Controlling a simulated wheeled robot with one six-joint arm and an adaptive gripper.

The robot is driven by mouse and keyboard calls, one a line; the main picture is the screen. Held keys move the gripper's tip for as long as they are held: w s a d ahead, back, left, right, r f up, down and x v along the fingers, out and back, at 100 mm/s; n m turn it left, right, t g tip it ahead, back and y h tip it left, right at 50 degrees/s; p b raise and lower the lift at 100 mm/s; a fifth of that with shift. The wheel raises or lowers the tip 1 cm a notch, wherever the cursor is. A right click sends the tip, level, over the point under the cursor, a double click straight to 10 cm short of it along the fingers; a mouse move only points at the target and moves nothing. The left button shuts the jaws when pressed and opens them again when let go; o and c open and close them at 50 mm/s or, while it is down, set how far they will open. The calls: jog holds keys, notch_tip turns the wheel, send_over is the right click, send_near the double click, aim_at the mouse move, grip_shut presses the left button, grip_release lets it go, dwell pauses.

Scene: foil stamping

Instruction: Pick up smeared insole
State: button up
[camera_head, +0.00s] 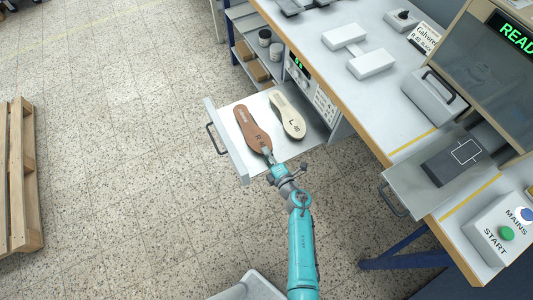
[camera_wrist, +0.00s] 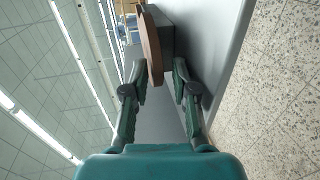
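A brown insole (camera_head: 252,128) marked with an R lies in the open drawer (camera_head: 226,122). I cannot make out a smear on either one. My gripper (camera_head: 268,156) is at the near end of the brown insole. In the wrist view, my gripper (camera_wrist: 159,72) is open, with one finger on each side of the brown insole (camera_wrist: 152,48). A gap shows between the insole and the right finger. My gripper hides part of the insole's near end in the head view.
The workbench (camera_head: 372,92) stands to the right, with a press and its pulled-out tray (camera_head: 415,175). A control box (camera_head: 498,232) with START and MAINS buttons stands at the near right. A wooden pallet (camera_head: 28,170) is at the far left. Floor is clear left of the drawer.

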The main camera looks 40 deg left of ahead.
grip_shut()
jog(key=shift+r, duration=1.25)
jog(key=r+v, duration=0.2)
jog(key=v, duration=1.2)
jog(key=shift+r, duration=0.2)
jog(key=shift+d, duration=0.1)
